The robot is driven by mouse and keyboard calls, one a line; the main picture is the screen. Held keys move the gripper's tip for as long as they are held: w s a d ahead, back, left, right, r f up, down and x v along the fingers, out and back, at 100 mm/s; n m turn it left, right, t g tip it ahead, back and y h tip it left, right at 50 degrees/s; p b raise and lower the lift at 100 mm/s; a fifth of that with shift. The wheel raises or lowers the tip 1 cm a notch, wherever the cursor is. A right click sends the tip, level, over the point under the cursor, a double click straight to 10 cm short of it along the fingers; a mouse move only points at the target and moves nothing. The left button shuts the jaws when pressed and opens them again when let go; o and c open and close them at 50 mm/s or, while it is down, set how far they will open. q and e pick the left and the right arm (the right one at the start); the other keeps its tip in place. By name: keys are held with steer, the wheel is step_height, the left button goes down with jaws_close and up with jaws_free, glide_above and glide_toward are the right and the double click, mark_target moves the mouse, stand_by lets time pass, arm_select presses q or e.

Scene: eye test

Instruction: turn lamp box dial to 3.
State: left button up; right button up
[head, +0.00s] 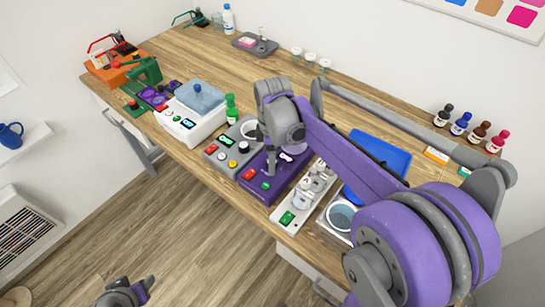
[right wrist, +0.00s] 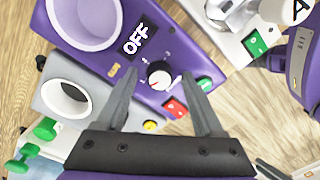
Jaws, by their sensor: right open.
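A purple box (right wrist: 183,55) with a white-topped dial (right wrist: 159,76) lies under my right gripper; no name for it is readable. Its display (right wrist: 139,40) reads OFF. A red button (right wrist: 175,107) and a green button (right wrist: 205,84) are beside the dial. The marks around the dial are too small to read. My right gripper (right wrist: 160,79) is open, its fingertips on either side of the dial; contact cannot be told. In the head view the purple box (head: 286,180) is partly hidden by my right arm. My left gripper (head: 126,293) is low at the bottom left, away from the table.
A grey box (head: 222,152) with knobs and buttons stands close on the left, and a white panel (head: 290,214) with a green switch on the right. A white machine (head: 188,124) and green bottle (head: 231,108) are farther left. A blue tray (head: 385,150) lies behind my arm.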

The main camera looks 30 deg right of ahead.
jaws_close()
